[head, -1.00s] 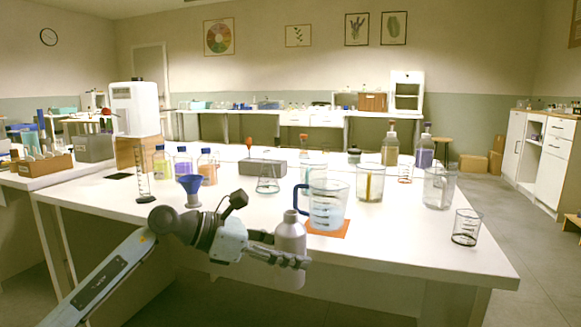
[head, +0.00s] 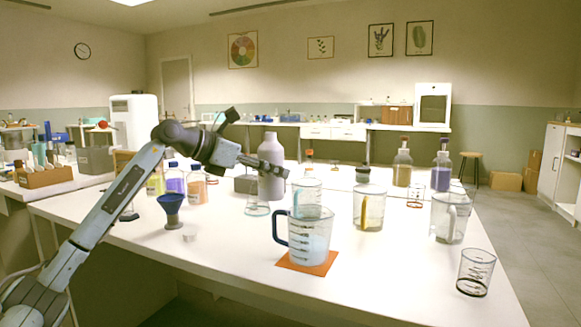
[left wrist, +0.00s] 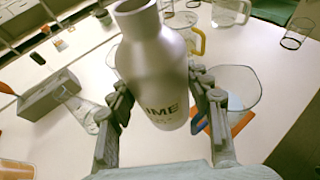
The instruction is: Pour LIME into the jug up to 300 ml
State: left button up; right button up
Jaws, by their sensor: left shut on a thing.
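A silvery-grey bottle (head: 271,178) is held upright by my left gripper (head: 276,168), up and to the left of the jug in the head view. In the left wrist view the bottle (left wrist: 152,60) stands between both fingers, and the letters "IME" show on its label. The clear jug (head: 309,240) with a blue handle stands on an orange mat (head: 325,266). It looks pale bluish inside; I cannot read its level. The jug (left wrist: 240,85) is right of the bottle in the left wrist view, apart from it. My right gripper is out of view.
A blue funnel (head: 171,205) and a small white piece (head: 190,235) stand left of the jug. Clear beakers (head: 369,210) and (head: 449,218) stand to the right, with a small glass (head: 475,272) near the right edge. The table front left of the mat is clear.

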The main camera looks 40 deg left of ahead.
pick_arm(q)
jog(key=shift+w+d+r, duration=0.1)
jog(key=shift+w, duration=0.05)
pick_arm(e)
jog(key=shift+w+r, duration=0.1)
pick_arm(q)
jog(key=shift+d+f+m+y, duration=0.15)
jog(key=shift+f+m+y, duration=0.45)
jog(key=shift+m, duration=0.2)
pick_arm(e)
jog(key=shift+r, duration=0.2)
pick_arm(q)
jog(key=shift+d+f+m+y, duration=0.15)
jog(key=shift+f+m+y, duration=0.25)
jog(key=shift+f+y, duration=0.1)
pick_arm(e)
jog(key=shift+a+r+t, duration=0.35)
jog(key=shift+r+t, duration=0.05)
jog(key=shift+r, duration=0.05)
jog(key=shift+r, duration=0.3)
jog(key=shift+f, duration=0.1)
pick_arm(q)
jog(key=shift+d, duration=0.1)
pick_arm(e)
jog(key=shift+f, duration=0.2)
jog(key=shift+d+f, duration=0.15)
